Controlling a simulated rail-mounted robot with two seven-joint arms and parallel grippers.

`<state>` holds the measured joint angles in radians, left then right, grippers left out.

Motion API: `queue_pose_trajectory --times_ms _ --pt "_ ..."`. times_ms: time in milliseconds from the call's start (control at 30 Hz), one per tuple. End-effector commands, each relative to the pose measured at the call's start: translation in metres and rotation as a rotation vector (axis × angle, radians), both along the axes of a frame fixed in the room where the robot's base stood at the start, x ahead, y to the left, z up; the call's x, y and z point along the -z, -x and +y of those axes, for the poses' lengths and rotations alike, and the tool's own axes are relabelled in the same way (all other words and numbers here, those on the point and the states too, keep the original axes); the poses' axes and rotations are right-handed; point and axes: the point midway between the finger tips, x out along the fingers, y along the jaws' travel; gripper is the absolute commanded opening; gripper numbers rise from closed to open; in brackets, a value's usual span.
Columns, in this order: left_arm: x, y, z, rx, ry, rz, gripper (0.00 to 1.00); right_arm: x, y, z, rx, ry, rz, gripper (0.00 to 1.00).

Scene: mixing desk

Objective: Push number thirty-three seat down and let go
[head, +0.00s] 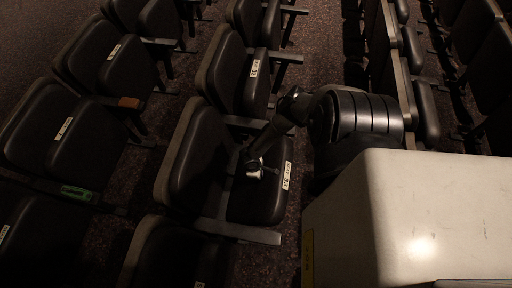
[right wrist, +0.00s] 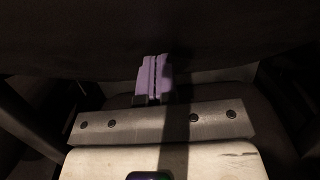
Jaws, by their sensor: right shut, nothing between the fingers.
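The seat cushion with a white label (head: 287,175) at its outer edge is dark and padded. This cushion (head: 258,203) sticks out from its backrest (head: 196,148) and looks folded down, lower than the cushions around it. The label seems to read 33, but it is small. My right gripper (head: 255,168) is over the cushion, close to its surface; I cannot tell if it touches. In the right wrist view its purple fingers (right wrist: 153,78) are together and empty, with dark surface beyond them. My left gripper is not in view.
A folded neighbouring seat (head: 245,75) stands behind, and another seat (head: 165,258) is in front. An armrest (head: 238,231) runs along the near side of the cushion. More rows stand left and right, with carpeted aisle (head: 155,128) between them.

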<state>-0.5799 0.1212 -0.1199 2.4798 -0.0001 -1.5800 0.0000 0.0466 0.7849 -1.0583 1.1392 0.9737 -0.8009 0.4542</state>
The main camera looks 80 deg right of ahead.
Motion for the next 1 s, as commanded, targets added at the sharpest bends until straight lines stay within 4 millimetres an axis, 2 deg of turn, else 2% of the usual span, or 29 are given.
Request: queue_pose_trajectory --times_ms 167,433,833,1000 --pt "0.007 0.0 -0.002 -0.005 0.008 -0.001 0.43 0.011 0.006 0.001 0.0 0.0 0.003 0.0" --pt "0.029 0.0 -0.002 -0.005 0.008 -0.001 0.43 0.044 0.026 0.003 0.0 0.0 0.002 0.0" --pt "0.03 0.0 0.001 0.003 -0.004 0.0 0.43 0.046 0.029 0.003 0.0 0.0 0.0 0.0" --pt "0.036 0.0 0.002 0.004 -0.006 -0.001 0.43 0.057 0.039 0.005 0.0 -0.001 0.002 0.0"
